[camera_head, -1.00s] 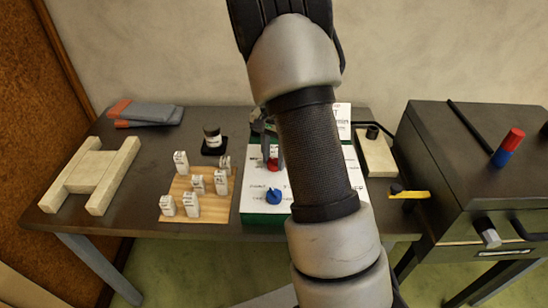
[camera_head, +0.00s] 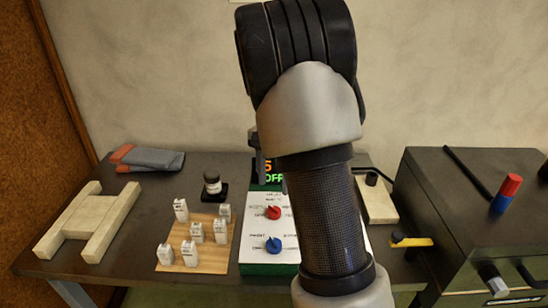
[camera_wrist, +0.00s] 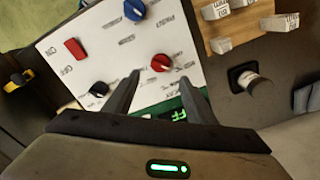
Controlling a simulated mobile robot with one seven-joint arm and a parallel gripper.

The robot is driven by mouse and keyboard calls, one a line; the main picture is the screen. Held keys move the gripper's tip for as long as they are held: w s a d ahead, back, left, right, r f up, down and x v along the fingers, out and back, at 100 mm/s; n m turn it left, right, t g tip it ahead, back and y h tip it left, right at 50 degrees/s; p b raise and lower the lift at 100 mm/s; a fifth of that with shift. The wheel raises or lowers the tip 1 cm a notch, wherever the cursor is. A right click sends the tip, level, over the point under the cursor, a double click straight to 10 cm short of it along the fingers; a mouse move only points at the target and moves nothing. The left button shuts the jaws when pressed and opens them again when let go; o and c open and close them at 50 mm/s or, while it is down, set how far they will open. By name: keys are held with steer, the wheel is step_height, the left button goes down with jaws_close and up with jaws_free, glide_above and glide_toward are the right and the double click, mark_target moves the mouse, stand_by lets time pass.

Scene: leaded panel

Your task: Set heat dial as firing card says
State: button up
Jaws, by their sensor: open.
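A control box (camera_head: 252,262) with a white face and green sides stands on the bench. It carries a red dial (camera_head: 273,212) and a blue dial (camera_head: 273,245); the wrist view shows the red dial (camera_wrist: 162,62), the blue dial (camera_wrist: 135,10), a black dial (camera_wrist: 98,89) and a red switch (camera_wrist: 75,48). A lit display (camera_head: 268,172) reads "5" and "OFF" in part. I cannot see the firing card.
A kiln-like dark cabinet (camera_head: 460,240) stands at the right. A pale wooden frame (camera_head: 90,225) lies at the left.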

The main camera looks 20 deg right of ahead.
step_height(320, 180, up, 8)
steer(key=shift+f, duration=0.2)
steer(key=shift+r, duration=0.1)
stand_by(0.3)
steer(key=s+a+r+n+t+p, duration=0.2)
steer(key=s+a+r+n, duration=0.3)
steer(key=s, duration=0.4)
steer(key=s+a+r+n+t+p, duration=0.2)
steer(key=s+a+r, duration=0.2)
steer(key=s+r, duration=0.4)
steer(key=s+a+f+n+t+p, duration=0.1)
steer(key=s+n, duration=0.3)
steer(key=s, duration=0.4)
steer(key=shift+a+t, duration=0.25)
steer(key=shift+t, duration=0.05)
steer(key=shift+f, duration=0.1)
